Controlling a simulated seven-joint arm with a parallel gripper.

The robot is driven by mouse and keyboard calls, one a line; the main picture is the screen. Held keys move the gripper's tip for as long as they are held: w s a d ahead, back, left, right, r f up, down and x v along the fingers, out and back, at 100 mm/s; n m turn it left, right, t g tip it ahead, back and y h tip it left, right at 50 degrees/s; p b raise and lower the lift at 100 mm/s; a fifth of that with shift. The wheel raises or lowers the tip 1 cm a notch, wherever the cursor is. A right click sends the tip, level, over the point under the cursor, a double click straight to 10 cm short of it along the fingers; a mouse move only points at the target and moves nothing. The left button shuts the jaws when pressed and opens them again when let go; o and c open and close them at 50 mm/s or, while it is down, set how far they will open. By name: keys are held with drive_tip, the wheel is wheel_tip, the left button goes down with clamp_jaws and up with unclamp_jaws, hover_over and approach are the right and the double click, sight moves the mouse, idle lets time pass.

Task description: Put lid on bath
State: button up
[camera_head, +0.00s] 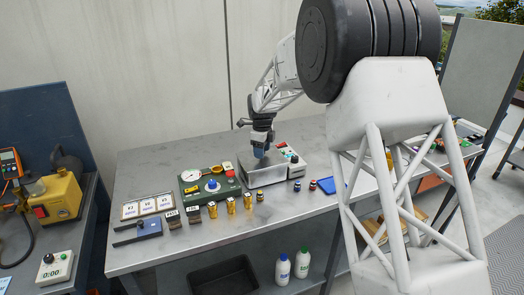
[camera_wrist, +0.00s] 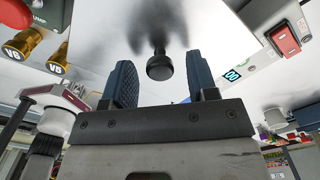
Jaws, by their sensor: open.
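The bath (camera_head: 258,181) is a shiny steel box with a white control panel (camera_head: 291,160) on its right, standing on the bench. My gripper (camera_head: 261,152) points down over the bath's steel top. In the wrist view a round black knob (camera_wrist: 160,67) stands on a bright, shiny metal surface (camera_wrist: 205,22), which looks like the lid. My gripper (camera_wrist: 162,75) is open, with its blue fingers on either side of the knob and gaps between. The fingers do not visibly touch it. I cannot tell how the lid sits on the bath; its edges are mostly hidden.
A green panel (camera_head: 210,187) with a dial and blue knob lies left of the bath. Several gold cylinders (camera_head: 231,206) stand in front of it. Small dark and blue parts and a blue tray (camera_head: 334,184) lie to the right. The bench's back left is clear.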

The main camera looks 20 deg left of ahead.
wheel_tip(320, 180, up, 13)
idle(0.7)
idle(0.5)
idle(0.3)
drive_tip(key=s+d+r+n, duration=0.35)
drive_tip(key=s+d, duration=0.25)
drive_tip(key=d, duration=0.6)
drive_tip(key=s+d+r+n+t, duration=0.15)
drive_tip(key=s+d+r, duration=0.35)
drive_tip(key=d, duration=0.7)
drive_tip(key=s+d+r+n, duration=0.35)
drive_tip(key=s+d, duration=0.35)
drive_tip(key=d, duration=0.5)
drive_tip(key=s+d+f+n, duration=0.3)
drive_tip(key=s+d, duration=0.3)
drive_tip(key=s, duration=0.4)
drive_tip(key=s+d+f+n, duration=0.3)
drive_tip(key=s+d, duration=0.3)
drive_tip(key=s, duration=0.4)
drive_tip(key=s+d+f+n+t, duration=0.1)
drive_tip(key=s+d+f+n, duration=0.2)
drive_tip(key=s+d, duration=0.3)
drive_tip(key=s+f, duration=0.1)
drive_tip(key=s, duration=0.4)
drive_tip(key=shift+d, duration=0.4)
